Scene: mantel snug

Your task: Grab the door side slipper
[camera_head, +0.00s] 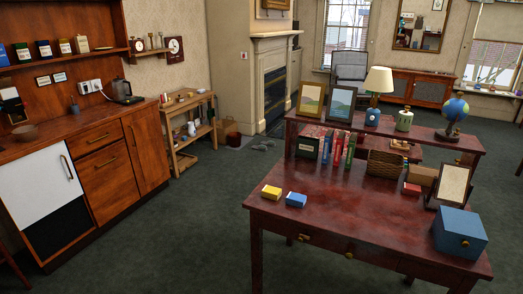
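A small grey shape that looks like a pair of slippers (263,146) lies on the dark green carpet in the camera_head view, between the fireplace and the desk. It is far off and too small to tell one slipper from the other. No door to the room is clearly in view, so I cannot tell which slipper is on the door side. Neither of my grippers is in view.
A red-brown desk (330,222) with a raised shelf stands at right front. Wooden cabinets (100,172) line the left wall, with a low wooden trolley (181,160) beyond. A dark basket (233,139) stands by the fireplace (275,85). Carpet (190,225) between cabinets and desk is clear.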

